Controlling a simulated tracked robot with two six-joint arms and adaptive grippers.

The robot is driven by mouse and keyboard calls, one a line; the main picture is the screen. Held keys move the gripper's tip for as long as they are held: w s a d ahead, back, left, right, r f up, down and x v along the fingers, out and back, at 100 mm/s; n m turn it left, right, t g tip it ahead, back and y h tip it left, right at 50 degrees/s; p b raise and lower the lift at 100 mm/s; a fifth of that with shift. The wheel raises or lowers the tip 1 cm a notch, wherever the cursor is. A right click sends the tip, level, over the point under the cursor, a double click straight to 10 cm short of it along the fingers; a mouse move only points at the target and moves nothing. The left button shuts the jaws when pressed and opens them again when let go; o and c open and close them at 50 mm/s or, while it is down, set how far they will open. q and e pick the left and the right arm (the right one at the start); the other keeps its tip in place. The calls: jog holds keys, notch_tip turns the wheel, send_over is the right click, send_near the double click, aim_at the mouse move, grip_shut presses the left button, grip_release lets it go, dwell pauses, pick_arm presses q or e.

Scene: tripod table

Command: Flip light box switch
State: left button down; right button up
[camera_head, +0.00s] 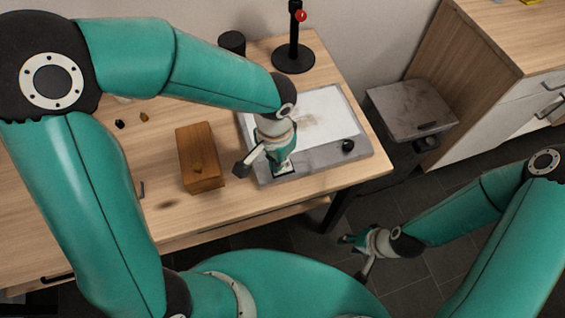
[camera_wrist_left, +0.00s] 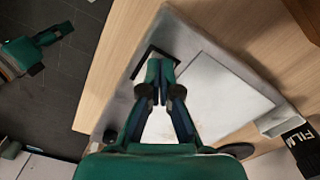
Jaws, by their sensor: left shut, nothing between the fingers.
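The light box (camera_head: 367,163) is a grey slab with a white top panel, flat on the wooden table; it also shows in the left wrist view (camera_wrist_left: 178,25). Its switch, in a dark rectangular frame (camera_wrist_left: 140,62) at the front left corner, is mostly hidden behind my fingers. My left gripper (camera_head: 283,168) points down over that corner, shut and empty; its fingertips (camera_wrist_left: 163,72) overlap the frame in the left wrist view. I cannot tell whether they touch the switch, or its position. My right gripper (camera_head: 354,255) hangs open and empty over the floor, away from the table.
A wooden box (camera_head: 198,155) stands left of the light box. A black knob (camera_head: 348,146) sits at its front right. A black stand (camera_head: 293,55) and dark cylinder (camera_head: 232,43) are behind. A grey-topped bin (camera_head: 410,105) stands right of the table.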

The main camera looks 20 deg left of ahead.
pick_arm(q)
jog(key=shift+r+p, duration=2.35)
jog(key=shift+r, duration=1.05)
pick_arm(e)
notch_tip(320, 180, up, 5)
